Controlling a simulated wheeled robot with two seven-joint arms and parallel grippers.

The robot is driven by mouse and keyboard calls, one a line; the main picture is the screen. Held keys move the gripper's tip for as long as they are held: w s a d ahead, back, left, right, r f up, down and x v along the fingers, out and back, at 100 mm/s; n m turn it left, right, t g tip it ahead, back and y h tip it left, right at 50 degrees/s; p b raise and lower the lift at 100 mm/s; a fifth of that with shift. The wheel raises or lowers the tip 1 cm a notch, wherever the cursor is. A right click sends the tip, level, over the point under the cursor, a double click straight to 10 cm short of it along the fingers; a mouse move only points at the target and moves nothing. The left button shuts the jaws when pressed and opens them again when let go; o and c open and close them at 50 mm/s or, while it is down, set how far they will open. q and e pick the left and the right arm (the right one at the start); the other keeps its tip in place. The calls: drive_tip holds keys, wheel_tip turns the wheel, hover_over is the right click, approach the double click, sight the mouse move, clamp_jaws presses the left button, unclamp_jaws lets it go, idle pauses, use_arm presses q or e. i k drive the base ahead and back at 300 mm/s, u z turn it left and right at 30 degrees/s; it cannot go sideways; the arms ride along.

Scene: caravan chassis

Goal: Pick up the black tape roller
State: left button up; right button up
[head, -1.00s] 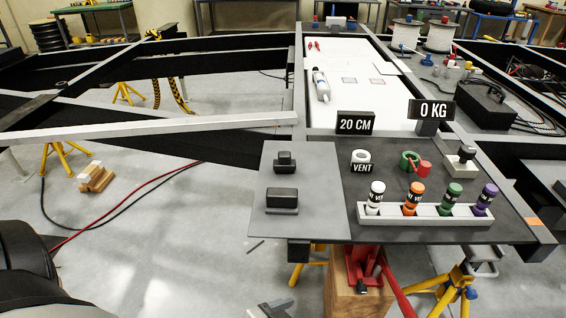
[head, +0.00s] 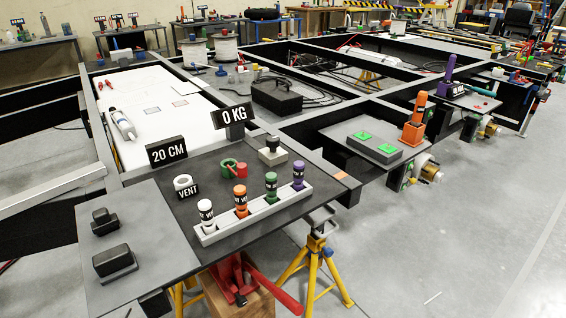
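Two black objects stand on the grey plate (head: 150,230) at the lower left of the head view. The smaller one (head: 103,220) is a knobbed black piece toward the back of the plate. The larger one (head: 113,261) is a rounded black block on a flat base, nearer the front. I cannot tell for sure whether either is the black tape roller. Neither of my grippers shows in the head view.
A pale rack (head: 255,213) holds white, orange, green and purple bottles. A white VENT ring (head: 184,183) and a green-and-red piece (head: 232,168) lie behind it. A black case (head: 276,97) sits on the chassis. A red jack (head: 235,280) stands below. Open floor lies at right.

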sight(104, 223)
drive_tip(key=z, duration=2.9)
drive_tip(key=k, duration=1.65)
drive_tip(key=u, duration=1.7)
